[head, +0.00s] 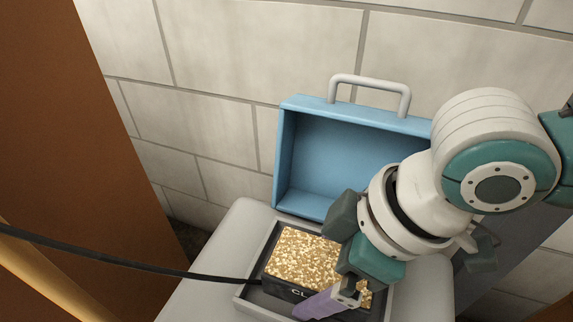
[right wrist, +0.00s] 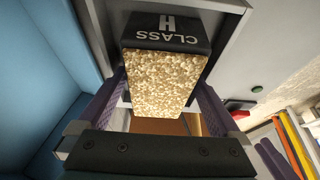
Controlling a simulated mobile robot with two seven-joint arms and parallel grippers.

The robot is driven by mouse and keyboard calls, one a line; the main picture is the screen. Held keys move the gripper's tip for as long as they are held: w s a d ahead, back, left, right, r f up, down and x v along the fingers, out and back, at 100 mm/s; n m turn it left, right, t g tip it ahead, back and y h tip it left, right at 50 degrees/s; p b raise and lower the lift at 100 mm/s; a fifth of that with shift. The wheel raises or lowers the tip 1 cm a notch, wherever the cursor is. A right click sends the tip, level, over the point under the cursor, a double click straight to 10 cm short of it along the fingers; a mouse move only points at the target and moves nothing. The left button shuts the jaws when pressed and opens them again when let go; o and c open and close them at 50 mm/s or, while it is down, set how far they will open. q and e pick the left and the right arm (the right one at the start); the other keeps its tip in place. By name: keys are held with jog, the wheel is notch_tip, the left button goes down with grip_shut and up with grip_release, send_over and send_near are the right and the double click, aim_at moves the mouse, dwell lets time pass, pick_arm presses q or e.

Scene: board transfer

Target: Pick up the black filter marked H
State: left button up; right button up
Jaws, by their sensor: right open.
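The black filter (head: 303,257) has a speckled gold top face and sits in a grey tray (head: 243,301). Part of its white lettering shows in the head view. The right wrist view shows the filter (right wrist: 165,80) with "CLASS H" on its dark side. My right gripper (head: 330,300) is open at the filter's near right side, with one purple finger clearly visible in the head view. In the right wrist view its two purple fingers stand on either side of the filter. I cannot tell whether they touch it. My left gripper is not in view.
A blue open case (head: 345,165) with a grey handle stands behind the tray against a pale block wall (head: 220,60). A black cable (head: 110,256) crosses from the left to the tray. A brown panel (head: 60,130) stands at the left.

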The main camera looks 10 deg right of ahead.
jog(key=shift+c, duration=0.2)
jog(key=c, duration=1.2)
